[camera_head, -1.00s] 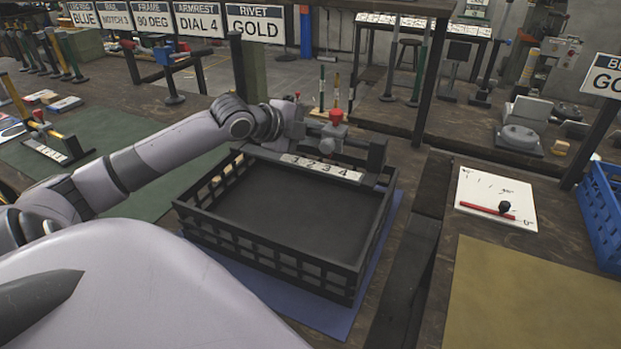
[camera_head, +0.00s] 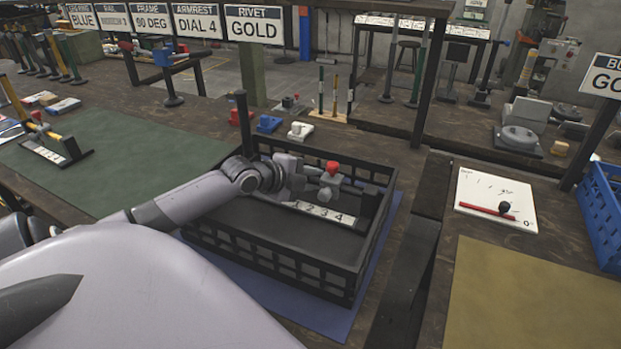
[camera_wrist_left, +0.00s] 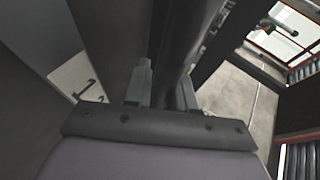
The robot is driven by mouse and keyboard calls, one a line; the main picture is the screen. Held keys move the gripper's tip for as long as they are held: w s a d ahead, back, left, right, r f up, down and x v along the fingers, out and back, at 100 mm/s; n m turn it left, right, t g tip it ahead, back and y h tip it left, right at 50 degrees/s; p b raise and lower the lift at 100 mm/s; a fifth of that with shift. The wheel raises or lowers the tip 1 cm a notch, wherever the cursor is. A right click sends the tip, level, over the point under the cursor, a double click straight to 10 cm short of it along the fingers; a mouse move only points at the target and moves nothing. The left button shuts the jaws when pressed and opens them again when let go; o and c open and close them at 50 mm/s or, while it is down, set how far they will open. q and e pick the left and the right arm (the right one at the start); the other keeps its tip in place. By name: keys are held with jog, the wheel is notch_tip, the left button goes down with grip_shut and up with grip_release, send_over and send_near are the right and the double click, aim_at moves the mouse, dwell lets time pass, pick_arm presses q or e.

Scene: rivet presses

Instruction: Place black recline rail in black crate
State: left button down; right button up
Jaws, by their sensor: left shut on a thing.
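The black recline rail (camera_head: 368,205) is inside the black crate's outline, with a white numbered strip and a red-topped knob on it. My left gripper (camera_head: 304,182) is shut on the rail, over the crate's back half. I cannot tell whether the rail touches the crate floor. The black crate (camera_head: 270,262) is a slatted open box; my left arm crosses its left side and hides part of it. In the left wrist view, the fingers (camera_wrist_left: 163,92) are against a dark surface that fills much of the picture. My right gripper is not in view.
The crate stands on a blue mat (camera_head: 320,318). Red, blue and white small blocks (camera_head: 269,124) sit behind it. A dark post (camera_head: 242,120) rises at its back left corner. A white board with a red bar (camera_head: 495,200) and a blue crate (camera_head: 603,215) are to the right.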

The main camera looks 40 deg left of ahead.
pick_arm(q)
jog(key=shift+r, duration=0.1)
jog(key=c, duration=1.4)
grip_release()
jog(key=shift+f, duration=0.25)
jog(key=o, duration=0.5)
jog(key=shift+c, duration=0.2)
jog(key=shift+r, duration=0.1)
